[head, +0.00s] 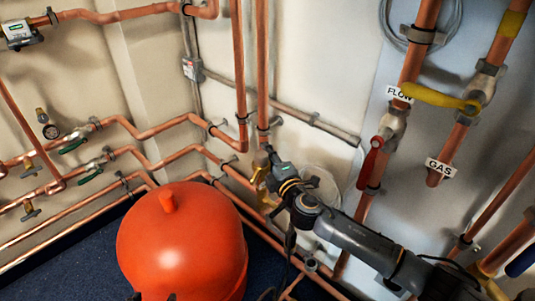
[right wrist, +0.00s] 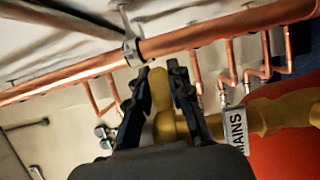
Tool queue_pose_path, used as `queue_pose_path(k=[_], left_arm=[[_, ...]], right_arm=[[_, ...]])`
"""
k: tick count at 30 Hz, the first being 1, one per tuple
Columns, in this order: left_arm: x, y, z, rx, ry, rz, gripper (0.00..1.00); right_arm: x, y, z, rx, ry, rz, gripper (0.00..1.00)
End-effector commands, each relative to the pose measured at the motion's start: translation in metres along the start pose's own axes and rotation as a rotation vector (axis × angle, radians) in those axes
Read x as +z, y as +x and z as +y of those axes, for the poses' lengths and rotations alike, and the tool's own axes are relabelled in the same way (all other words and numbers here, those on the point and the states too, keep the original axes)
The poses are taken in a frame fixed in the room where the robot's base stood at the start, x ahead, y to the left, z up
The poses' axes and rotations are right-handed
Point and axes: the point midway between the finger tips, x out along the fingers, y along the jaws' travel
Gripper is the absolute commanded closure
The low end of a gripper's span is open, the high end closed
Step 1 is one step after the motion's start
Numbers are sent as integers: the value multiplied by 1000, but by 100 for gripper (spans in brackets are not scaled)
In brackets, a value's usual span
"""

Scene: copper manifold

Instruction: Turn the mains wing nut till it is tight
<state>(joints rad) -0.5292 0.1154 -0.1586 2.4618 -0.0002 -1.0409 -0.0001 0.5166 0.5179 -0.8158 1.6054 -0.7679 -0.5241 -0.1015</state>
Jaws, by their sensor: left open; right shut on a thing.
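The brass mains wing nut (right wrist: 162,92) sits between the two dark fingers of my right gripper (right wrist: 158,74), which is shut on it. Brass valve parts (head: 268,200) show beside my right gripper (head: 267,168) in the head view, just right of the red tank; the gripper and arm hide much of the fitting. The white MAINS label (right wrist: 236,130) is on the brass fitting, right of the fingers in the right wrist view. My left gripper (head: 153,297) shows only as two dark, separated tips at the bottom edge of the head view. It is open, with nothing seen between the tips.
The round red tank (head: 180,245) stands left of my right arm. Copper pipes (head: 150,130) run along the walls. A red-handled valve (head: 371,163) under the FLOW label and a yellow gas handle (head: 440,98) are at right. Dark blue floor (head: 60,262) is at lower left.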

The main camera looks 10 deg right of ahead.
Motion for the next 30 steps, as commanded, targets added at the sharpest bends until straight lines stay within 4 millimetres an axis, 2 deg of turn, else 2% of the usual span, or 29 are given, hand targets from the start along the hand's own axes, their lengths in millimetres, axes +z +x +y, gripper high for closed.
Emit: queue_pose_path(k=[8,16,24,30], left_arm=[[8,-2,-1,-2,-1,-46,39],[16,-3,-1,-2,-2,-68,39],[-33,5,5,12,2,177,39],[-73,1,11,24,2,382,39]], right_arm=[[2,-4,-1,-2,5,-101,100],[8,-14,-3,-4,7,-322,100],[13,-25,-4,-5,5,-565,100],[15,-32,-4,-4,3,-713,100]])
